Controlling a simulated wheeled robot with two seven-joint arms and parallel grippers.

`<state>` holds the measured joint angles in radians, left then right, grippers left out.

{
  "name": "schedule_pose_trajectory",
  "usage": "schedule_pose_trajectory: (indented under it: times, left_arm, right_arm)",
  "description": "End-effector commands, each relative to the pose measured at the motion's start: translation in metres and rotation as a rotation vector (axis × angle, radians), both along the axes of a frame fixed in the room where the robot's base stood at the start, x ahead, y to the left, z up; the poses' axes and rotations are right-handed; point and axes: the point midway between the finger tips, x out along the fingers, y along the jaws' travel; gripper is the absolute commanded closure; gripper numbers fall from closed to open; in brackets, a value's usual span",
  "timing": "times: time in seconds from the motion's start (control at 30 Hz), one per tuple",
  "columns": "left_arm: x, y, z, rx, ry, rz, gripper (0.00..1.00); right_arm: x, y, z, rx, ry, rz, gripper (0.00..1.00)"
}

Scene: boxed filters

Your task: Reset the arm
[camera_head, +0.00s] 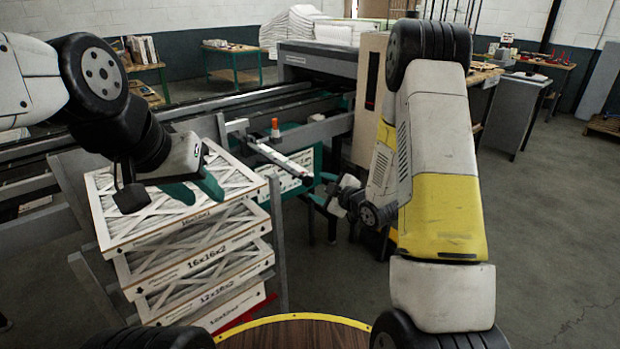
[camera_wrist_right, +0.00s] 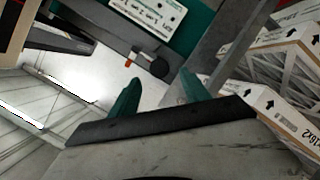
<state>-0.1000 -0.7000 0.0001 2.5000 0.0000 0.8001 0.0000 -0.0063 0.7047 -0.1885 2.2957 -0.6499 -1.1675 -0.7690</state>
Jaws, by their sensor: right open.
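Several boxed filters with white lattice faces and printed size labels are stacked at the left in the head view; the top one (camera_head: 120,215) lies flat, and one below it (camera_head: 205,260) reads 16x16x2. My left gripper (camera_head: 196,188) hangs over the top filter, its teal fingers apart with nothing seen between them; whether it touches the filter I cannot tell. My right gripper (camera_head: 320,190) is right of the stack, in front of the machine. In the right wrist view its two teal fingers (camera_wrist_right: 160,92) are wide apart and empty, with filter boxes (camera_wrist_right: 285,85) at the right.
Grey rack posts (camera_head: 280,240) flank the stack. A conveyor machine (camera_head: 320,60) runs behind, with a metal bar and an orange-topped part (camera_head: 275,128) near the right gripper. A round wooden surface (camera_head: 295,335) is at the bottom. The floor at right (camera_head: 550,240) is clear.

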Motion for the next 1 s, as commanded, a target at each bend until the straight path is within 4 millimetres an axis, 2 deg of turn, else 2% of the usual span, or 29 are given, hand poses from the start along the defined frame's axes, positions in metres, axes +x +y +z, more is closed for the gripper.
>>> schedule_pose_trajectory:
  times: [0.13, 0.4, 0.53, 0.67, 0.77, 0.87, 1.0]
  left_arm:
    - [0.000, 0.000, 0.000, 0.000, 0.000, 0.000, 0.64]
    - [0.000, 0.000, 0.000, 0.000, 0.000, 0.000, 0.64]
    - [0.000, 0.000, 0.000, 0.000, 0.000, 0.000, 0.64]
    - [0.000, 0.000, 0.000, 0.000, 0.000, 0.000, 0.64]
    - [0.000, 0.000, 0.000, 0.000, 0.000, 0.000, 0.64]
    - [0.000, 0.000, 0.000, 0.000, 0.000, 0.000, 0.64]
    - [0.000, 0.000, 0.000, 0.000, 0.000, 0.000, 0.64]
  right_arm:
    - [-0.007, -0.003, 0.002, 0.000, 0.002, 0.000, 0.45]
    - [-0.006, -0.004, 0.002, 0.000, 0.001, -0.002, 0.45]
    - [-0.004, -0.009, 0.016, -0.002, 0.023, -0.032, 0.45]
    - [-0.003, -0.025, 0.049, 0.007, 0.095, -0.122, 0.45]
    - [-0.011, -0.042, 0.081, 0.036, 0.178, -0.223, 0.45]
    - [-0.029, -0.056, 0.111, 0.083, 0.266, -0.326, 0.45]
    - [-0.068, -0.070, 0.148, 0.172, 0.394, -0.459, 0.45]
